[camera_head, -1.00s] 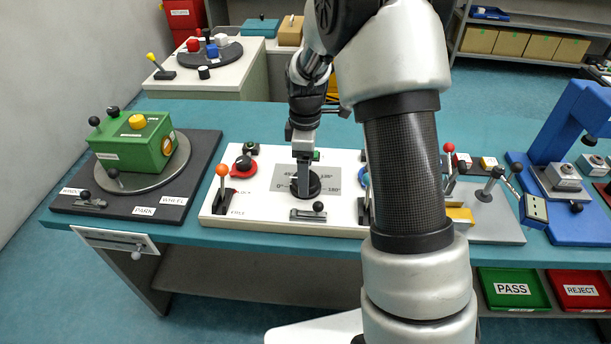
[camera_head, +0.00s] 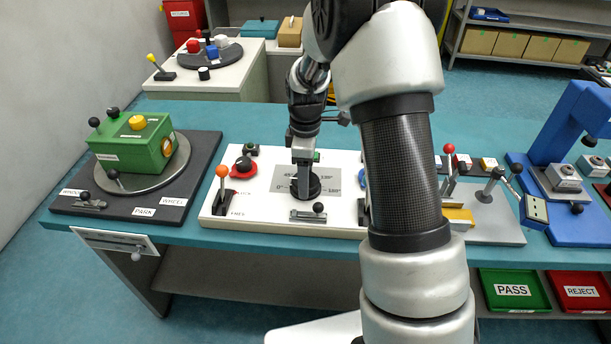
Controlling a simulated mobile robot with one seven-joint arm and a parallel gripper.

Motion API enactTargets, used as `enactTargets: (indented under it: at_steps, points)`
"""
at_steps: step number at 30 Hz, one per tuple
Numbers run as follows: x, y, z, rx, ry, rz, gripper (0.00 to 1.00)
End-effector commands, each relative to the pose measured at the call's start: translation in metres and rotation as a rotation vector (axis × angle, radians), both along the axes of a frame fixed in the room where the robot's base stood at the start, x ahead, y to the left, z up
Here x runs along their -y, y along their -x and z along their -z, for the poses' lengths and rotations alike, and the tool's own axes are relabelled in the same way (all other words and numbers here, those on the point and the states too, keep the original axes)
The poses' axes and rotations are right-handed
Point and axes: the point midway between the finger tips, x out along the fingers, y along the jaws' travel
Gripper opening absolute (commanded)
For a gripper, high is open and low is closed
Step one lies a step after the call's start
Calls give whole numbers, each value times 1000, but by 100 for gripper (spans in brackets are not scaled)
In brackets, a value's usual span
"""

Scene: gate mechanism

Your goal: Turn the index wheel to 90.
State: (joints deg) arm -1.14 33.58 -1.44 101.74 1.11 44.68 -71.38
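The index wheel (camera_head: 306,188) is a dark round knob on a grey dial plate (camera_head: 331,181) with angle marks, set in the white panel. The marks 45, 0, 180 and one at the upper right show around it; the top mark is hidden by my gripper. My gripper (camera_head: 302,177) points down onto the wheel, its fingers at or around the wheel's upper part. The fingertips are small here, and I cannot tell whether they are closed on it. The wheel's pointer is not clear.
My arm hides the panel's right part. A green box (camera_head: 128,146) is at far left.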

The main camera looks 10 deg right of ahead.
Motion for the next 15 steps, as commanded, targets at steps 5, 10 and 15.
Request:
enactTargets:
  at_steps: [5,10,15]
  points:
    - [0,0,-1,0,0,75,37]
    - [0,0,-1,0,-1,201,37]
    - [0,0,-1,1,-1,358,37]
